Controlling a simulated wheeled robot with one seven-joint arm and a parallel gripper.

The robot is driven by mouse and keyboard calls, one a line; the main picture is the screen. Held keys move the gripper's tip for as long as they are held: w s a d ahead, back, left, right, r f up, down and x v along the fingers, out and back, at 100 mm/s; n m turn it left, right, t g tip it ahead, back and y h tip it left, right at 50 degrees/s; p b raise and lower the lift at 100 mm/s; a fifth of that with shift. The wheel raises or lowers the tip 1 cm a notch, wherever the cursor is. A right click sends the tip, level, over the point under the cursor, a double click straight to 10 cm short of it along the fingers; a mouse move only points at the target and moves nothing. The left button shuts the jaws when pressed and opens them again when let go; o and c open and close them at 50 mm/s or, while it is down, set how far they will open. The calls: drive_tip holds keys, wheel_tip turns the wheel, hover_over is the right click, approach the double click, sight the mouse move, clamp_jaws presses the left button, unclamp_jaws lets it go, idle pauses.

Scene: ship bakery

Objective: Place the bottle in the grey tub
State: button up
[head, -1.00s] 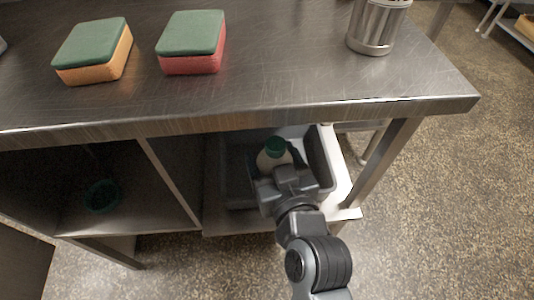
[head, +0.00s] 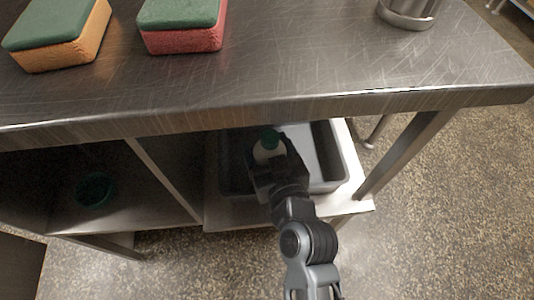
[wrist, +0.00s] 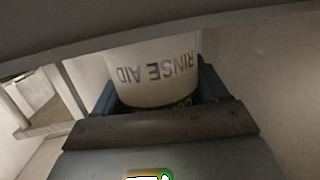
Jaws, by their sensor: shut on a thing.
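The bottle (head: 268,152) is pale with a green cap. In the wrist view its white body (wrist: 150,70) reads "RINSE AID" upside down. My gripper (head: 268,168) is shut on the bottle, with dark fingers on either side of it in the wrist view. The grey tub (head: 334,160) stands on the right lower shelf, under the steel worktop. The bottle and gripper are over the left part of the tub in the head view. The bottle's base is hidden, so I cannot tell whether it touches the tub.
The steel worktop (head: 300,70) overhangs the shelf close above my arm. Two sponges, one orange (head: 62,50) and one red (head: 185,40), and a metal canister (head: 408,10) stand on it. A divider (head: 165,178) separates the left compartment, which holds a dark green round item (head: 94,190).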

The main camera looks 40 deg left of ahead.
drive_tip(key=shift+f, duration=1)
drive_tip(key=shift+f+b, duration=0.15)
drive_tip(key=shift+b, duration=0.25)
drive_tip(key=o, duration=1.6)
drive_tip(key=shift+f, duration=0.1)
drive_tip(key=shift+r, duration=0.2)
drive_tip(key=v, duration=1.2)
drive_tip(key=shift+p, duration=0.35)
drive_tip(key=shift+d, duration=0.1)
